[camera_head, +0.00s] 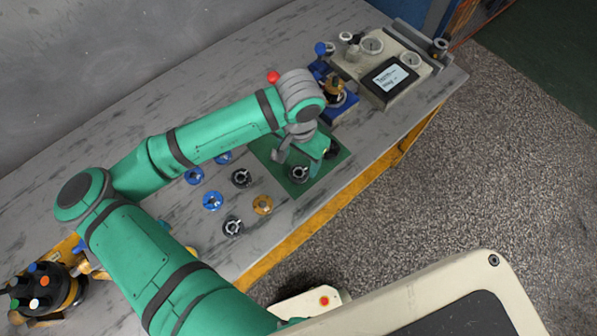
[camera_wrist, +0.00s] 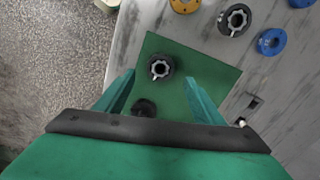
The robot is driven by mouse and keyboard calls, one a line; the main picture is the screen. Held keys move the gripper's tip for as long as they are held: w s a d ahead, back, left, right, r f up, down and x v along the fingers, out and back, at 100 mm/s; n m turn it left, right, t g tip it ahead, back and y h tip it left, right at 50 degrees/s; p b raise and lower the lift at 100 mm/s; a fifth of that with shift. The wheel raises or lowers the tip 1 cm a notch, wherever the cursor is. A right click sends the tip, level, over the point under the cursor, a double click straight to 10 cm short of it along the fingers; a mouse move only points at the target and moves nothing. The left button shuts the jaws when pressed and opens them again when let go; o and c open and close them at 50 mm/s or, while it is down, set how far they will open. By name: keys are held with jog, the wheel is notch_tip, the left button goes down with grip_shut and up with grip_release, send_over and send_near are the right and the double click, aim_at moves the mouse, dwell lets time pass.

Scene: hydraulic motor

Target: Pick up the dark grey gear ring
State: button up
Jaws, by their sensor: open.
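A dark grey ring with a pale toothed centre (camera_head: 299,173) lies on the green mat (camera_head: 268,152); it also shows in the wrist view (camera_wrist: 153,74), near the mat's far part. Two similar dark rings lie off the mat in the head view, one beside it (camera_head: 241,178) and one lower (camera_head: 232,226). A darker round piece (camera_wrist: 144,108) also lies on the mat, closer to the gripper's base and partly hidden by it. My gripper (camera_wrist: 160,79) is open above the mat, its two green fingers wide apart to either side of the ring, holding nothing.
Blue rings (camera_head: 213,201) and a gold ring (camera_head: 262,205) lie on the grey table left of the mat. A blue-based assembly (camera_head: 342,103) and a panel with gauges and a screen (camera_head: 390,78) stand at the right end. The table's yellow front edge is close to the mat.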

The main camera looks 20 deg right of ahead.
aim_at(299, 176)
jog(key=shift+a+f, duration=0.1)
jog(key=shift+f, duration=3.05)
jog(key=c, duration=1.4)
jog(key=shift+r, duration=0.1)
